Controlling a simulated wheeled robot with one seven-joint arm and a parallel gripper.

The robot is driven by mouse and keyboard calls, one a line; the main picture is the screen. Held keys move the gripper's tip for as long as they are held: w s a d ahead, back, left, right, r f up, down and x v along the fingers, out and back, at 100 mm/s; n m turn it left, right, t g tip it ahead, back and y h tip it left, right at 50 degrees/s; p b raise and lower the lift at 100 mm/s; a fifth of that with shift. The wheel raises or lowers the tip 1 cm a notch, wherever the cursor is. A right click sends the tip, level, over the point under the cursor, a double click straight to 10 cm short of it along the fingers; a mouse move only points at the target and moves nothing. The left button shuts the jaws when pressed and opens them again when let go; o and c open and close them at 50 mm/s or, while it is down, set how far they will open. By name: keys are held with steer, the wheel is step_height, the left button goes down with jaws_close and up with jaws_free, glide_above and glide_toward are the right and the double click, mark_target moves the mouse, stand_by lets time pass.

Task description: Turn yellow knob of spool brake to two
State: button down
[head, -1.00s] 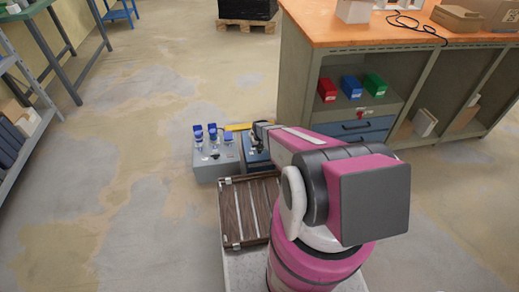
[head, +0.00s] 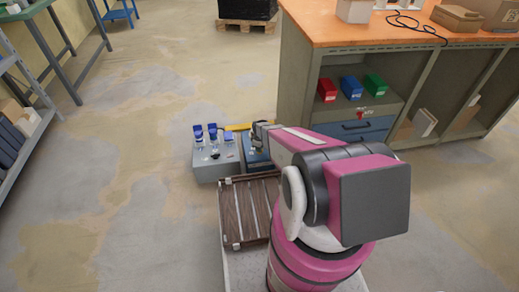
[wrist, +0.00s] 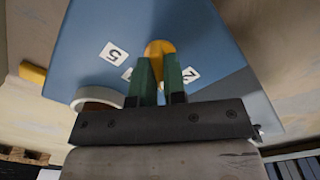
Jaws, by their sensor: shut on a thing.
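The spool brake appears to be the blue box (wrist: 200,35), which also shows in the head view (head: 256,158), partly hidden by my arm. Its yellow knob (wrist: 159,48) shows in the wrist view between the green fingers of my gripper (wrist: 160,78). My gripper is shut on the knob. A label reading 5 (wrist: 114,54) lies left of the knob and a label reading 2 (wrist: 190,75) lies to its right. Another label is mostly hidden behind the left finger. In the head view my gripper (head: 260,132) is over the box and its fingertips cannot be made out.
A grey box (head: 215,170) with blue-topped parts stands just left of the blue box. A yellow piece (head: 238,127) lies behind them. A white ring (wrist: 98,97) is close to the left finger.

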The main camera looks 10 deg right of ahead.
steer(key=n, duration=0.7)
stand_by(0.6)
steer(key=c, duration=1.2)
jaws_free()
step_height(320, 180, up, 11)
steer(key=shift+f, duration=0.1)
